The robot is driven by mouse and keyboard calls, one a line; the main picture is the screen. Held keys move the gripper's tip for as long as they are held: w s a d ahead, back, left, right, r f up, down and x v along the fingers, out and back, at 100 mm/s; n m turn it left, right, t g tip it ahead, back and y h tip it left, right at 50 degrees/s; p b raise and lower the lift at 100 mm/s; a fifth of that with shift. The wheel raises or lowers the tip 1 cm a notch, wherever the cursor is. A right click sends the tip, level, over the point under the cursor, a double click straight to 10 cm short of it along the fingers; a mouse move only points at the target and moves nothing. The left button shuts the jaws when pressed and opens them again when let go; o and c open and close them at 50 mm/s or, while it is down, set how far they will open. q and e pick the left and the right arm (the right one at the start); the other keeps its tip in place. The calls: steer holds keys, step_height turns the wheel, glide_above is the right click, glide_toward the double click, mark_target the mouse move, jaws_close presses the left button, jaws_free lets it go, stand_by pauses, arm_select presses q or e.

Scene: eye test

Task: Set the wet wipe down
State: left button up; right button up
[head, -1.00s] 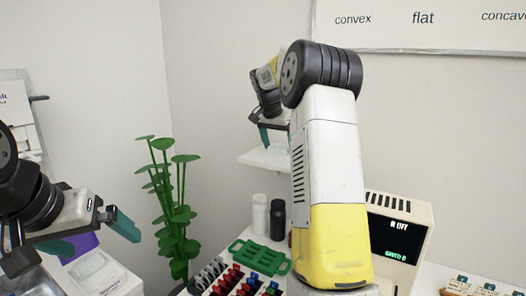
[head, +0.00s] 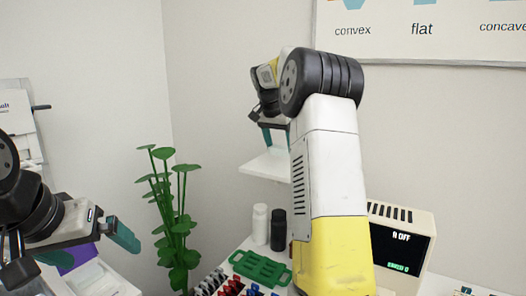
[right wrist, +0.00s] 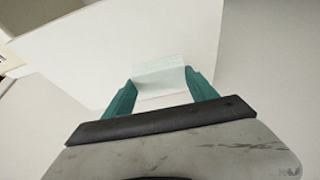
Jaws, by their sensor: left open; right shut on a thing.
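The wet wipe (right wrist: 162,82) is a pale, thin, folded sheet in the right wrist view. It lies between the two teal fingers of my right gripper (right wrist: 160,97), which is shut on it. In the head view my right gripper (head: 277,138) is at the wall, just above a small white shelf (head: 262,167). My left gripper (head: 92,248) is open and empty at the left.
A green plant (head: 172,215) stands left of the shelf. Below the shelf are a white bottle (head: 260,224), a black bottle (head: 278,230) and a green tray (head: 259,268). A display device (head: 398,245) stands right of my right arm. A purple-and-white box (head: 80,262) is beside my left gripper.

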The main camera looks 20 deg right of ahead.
steer(key=s+a, duration=0.3)
steer(key=s, duration=0.4)
steer(key=s+a+r, duration=0.1)
steer(key=s+a, duration=0.2)
steer(key=s, duration=0.4)
steer(key=shift+r, duration=0.2)
